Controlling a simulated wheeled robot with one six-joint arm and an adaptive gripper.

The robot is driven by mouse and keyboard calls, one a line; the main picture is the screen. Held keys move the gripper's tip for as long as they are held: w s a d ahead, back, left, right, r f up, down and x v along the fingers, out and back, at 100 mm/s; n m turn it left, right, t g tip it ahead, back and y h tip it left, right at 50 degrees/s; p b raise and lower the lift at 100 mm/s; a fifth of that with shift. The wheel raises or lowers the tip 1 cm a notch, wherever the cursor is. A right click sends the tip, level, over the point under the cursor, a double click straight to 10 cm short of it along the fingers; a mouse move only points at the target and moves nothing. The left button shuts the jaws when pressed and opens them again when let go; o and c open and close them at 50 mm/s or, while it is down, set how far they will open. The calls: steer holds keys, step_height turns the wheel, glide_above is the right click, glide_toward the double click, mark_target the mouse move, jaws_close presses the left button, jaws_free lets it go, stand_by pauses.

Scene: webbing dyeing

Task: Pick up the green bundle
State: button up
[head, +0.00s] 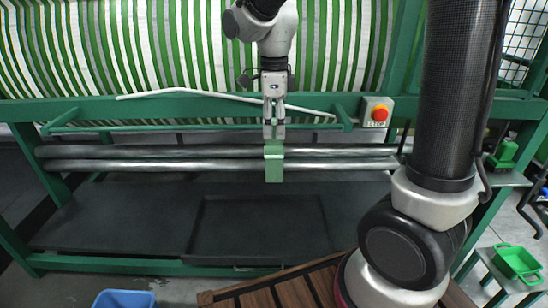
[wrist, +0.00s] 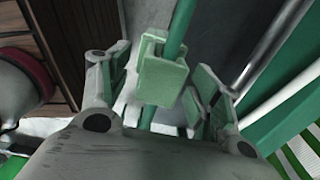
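The green bundle (head: 274,165) is a small, light green block just below my gripper in the head view, in front of the metal rollers. In the wrist view the bundle (wrist: 162,75) shows between my two fingers, with a visible gap on the left side and a narrower one on the right. My gripper (head: 274,136) points down above the bundle; in the wrist view its fingers (wrist: 160,66) are spread apart. I cannot tell how far the fingertips reach down along the bundle. What supports the bundle is hard to see.
Metal rollers (head: 130,158) run across the green frame (head: 90,108), with striped webbing (head: 150,50) behind. A dark tray (head: 262,232) lies below. A red stop button (head: 379,113) sits right of my gripper. A blue basin (head: 125,299) and green basket (head: 517,262) stand lower down.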

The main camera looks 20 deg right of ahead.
jaws_close()
steer(key=shift+r, duration=0.15)
